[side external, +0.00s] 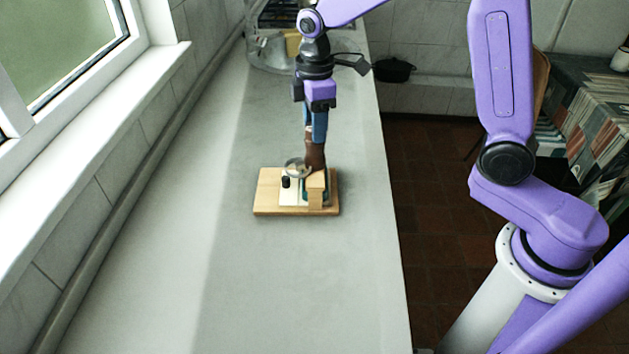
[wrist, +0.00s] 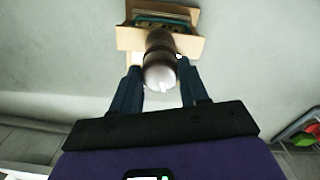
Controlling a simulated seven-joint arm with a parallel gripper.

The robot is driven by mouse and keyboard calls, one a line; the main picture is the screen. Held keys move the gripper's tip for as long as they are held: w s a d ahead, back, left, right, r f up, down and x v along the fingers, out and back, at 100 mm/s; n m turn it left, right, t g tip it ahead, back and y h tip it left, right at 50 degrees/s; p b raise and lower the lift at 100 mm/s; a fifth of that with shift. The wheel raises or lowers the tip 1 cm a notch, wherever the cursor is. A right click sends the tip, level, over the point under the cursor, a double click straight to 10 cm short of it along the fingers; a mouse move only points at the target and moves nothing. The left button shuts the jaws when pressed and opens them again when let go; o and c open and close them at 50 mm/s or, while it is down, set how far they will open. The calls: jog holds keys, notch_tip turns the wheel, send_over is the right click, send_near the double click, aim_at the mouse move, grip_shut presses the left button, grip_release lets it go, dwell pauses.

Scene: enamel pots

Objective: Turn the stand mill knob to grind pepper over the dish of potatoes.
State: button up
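The pepper mill (side external: 315,157), brown and upright, stands at the board's right side in the side view. Its silver top (wrist: 160,76) and dark body show in the wrist view. My gripper (side external: 314,138) points down over the mill; its blue fingers (wrist: 160,80) lie on either side of the top, very close to it. I cannot tell whether they touch it. A small round dish (side external: 296,168) sits just left of the mill; its contents are too small to make out. The mill's lower part is partly hidden by a wooden block.
The wooden board (side external: 266,196) carries a small black piece (side external: 286,182) and an upright wooden block (side external: 315,191). The grey counter (side external: 290,290) is clear in front. A window ledge runs along the left. A dark pot (side external: 394,70) stands beyond the counter's right edge.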

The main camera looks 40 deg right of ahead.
jog(key=shift+c, duration=1.4)
jog(key=m, duration=2)
jog(key=shift+m, duration=0.4)
